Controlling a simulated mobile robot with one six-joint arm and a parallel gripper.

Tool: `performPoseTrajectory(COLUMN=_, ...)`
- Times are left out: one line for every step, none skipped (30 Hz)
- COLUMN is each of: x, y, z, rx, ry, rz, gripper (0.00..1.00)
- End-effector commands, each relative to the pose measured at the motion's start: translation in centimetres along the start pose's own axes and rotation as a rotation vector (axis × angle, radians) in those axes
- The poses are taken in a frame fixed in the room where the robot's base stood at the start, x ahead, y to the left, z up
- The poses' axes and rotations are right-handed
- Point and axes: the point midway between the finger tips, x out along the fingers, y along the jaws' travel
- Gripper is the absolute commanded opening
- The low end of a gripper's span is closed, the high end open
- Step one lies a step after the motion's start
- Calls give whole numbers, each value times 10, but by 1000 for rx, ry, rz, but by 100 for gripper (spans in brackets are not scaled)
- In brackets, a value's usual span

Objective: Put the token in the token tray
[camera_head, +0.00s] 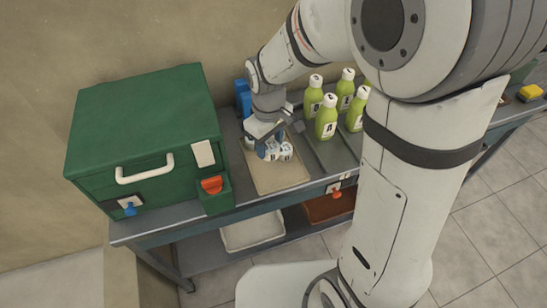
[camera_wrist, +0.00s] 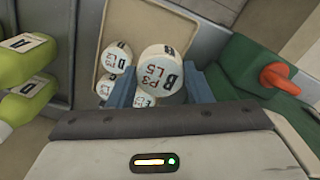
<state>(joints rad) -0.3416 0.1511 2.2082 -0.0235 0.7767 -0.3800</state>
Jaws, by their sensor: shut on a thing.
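My gripper (camera_head: 266,145) is low over the beige tray (camera_head: 277,179) on the bench. In the wrist view its blue fingers are shut on a white round token (camera_wrist: 161,72) marked B, P3, L5. The tray (camera_wrist: 187,22) lies beneath and beyond the token in that view. Other white lettered tokens (camera_wrist: 117,56) sit at the tray's left, close to the left finger, and another shows partly below the held one. In the head view white tokens (camera_head: 286,151) cluster by the fingertips. I cannot tell whether the held token touches the tray.
A green machine (camera_head: 145,130) with a white handle and orange lever (camera_head: 211,185) stands left of the tray. Several green bottles (camera_head: 326,118) stand close on the right. A blue object (camera_head: 243,97) is behind. The tray's front half is clear. A white tray (camera_head: 252,231) sits below.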

Motion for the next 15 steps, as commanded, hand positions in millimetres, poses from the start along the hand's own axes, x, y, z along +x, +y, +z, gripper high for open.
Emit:
performPoseTrajectory(x=7, y=-4, z=0, rx=-4, ry=6, rz=2, gripper=23)
performPoseTrajectory(x=8, y=-6, z=0, rx=-5, ry=5, rz=2, gripper=23)
performPoseTrajectory(x=7, y=-8, z=0, rx=-7, ry=6, rz=2, gripper=23)
performPoseTrajectory(x=6, y=-10, z=1, rx=-7, ry=5, rz=1, gripper=23)
performPoseTrajectory(x=6, y=-11, z=2, rx=-8, ry=5, rz=1, gripper=23)
performPoseTrajectory(x=8, y=-12, z=2, rx=-8, ry=3, rz=0, gripper=23)
performPoseTrajectory(x=10, y=-13, z=3, rx=-9, ry=2, rz=0, gripper=23)
performPoseTrajectory(x=13, y=-14, z=3, rx=-9, ry=0, rz=-1, gripper=23)
performPoseTrajectory(x=19, y=-14, z=4, rx=-9, ry=-2, rz=-2, gripper=23)
performPoseTrajectory(x=24, y=-14, z=4, rx=-9, ry=-3, rz=-2, gripper=23)
performPoseTrajectory(x=30, y=-15, z=4, rx=-9, ry=-4, rz=-3, gripper=23)
performPoseTrajectory(x=38, y=-15, z=4, rx=-10, ry=-4, rz=-2, gripper=23)
performPoseTrajectory(x=43, y=-15, z=4, rx=-10, ry=-3, rz=-2, gripper=23)
performPoseTrajectory(x=48, y=-15, z=4, rx=-10, ry=-3, rz=-2, gripper=23)
performPoseTrajectory(x=54, y=-15, z=4, rx=-10, ry=-3, rz=-2, gripper=23)
